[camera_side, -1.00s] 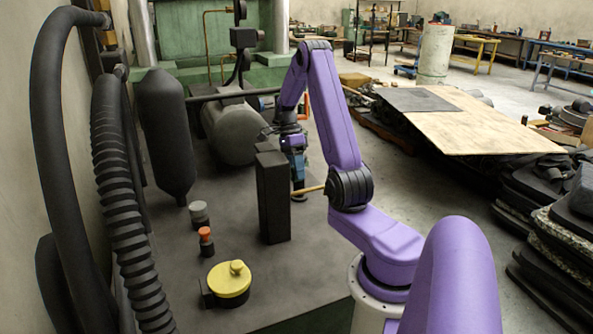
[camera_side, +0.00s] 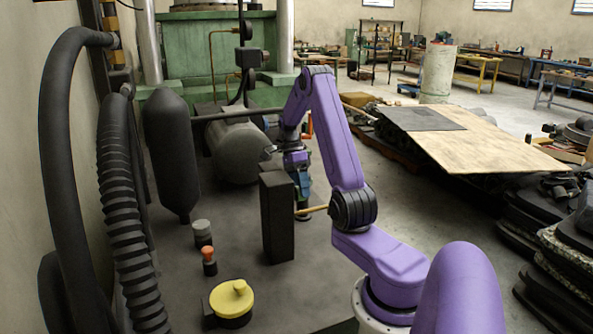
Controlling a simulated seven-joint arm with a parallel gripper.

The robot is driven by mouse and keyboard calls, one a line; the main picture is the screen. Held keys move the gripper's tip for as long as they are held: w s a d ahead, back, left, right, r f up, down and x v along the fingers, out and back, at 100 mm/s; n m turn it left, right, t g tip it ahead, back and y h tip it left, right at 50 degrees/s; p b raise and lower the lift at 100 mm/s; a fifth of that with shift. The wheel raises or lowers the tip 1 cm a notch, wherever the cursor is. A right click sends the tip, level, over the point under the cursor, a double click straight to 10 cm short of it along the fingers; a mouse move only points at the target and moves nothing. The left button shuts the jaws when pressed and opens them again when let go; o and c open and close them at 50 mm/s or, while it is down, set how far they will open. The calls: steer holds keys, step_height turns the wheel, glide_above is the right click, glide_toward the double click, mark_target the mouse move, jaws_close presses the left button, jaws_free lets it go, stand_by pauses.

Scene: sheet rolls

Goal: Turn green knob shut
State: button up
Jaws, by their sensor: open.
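My gripper (camera_side: 302,207) points down at the far end of the dark work surface, just behind and right of an upright black box (camera_side: 277,218). The jaws are open, but the fingertips are small and partly hidden by the box. I cannot make out a green knob for certain in this view; it may be hidden behind the box or my arm. A tan rod (camera_side: 314,210) sticks out sideways to the right of the box, close to my gripper.
A yellow round lidded thing (camera_side: 231,300), an orange-topped piece (camera_side: 209,262) and a grey-capped piece (camera_side: 202,233) stand at the front left. A grey cylinder (camera_side: 238,153) lies behind. Black hoses (camera_side: 130,220) line the left wall.

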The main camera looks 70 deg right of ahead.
steer(key=v, duration=1.7)
steer(key=s+a+r+t+h, duration=0.2)
steer(key=s+a+t+h, duration=0.2)
steer(key=s+a, duration=0.25)
steer(key=f, duration=1.7)
steer(key=shift+w, duration=0.4)
steer(key=c, duration=1)
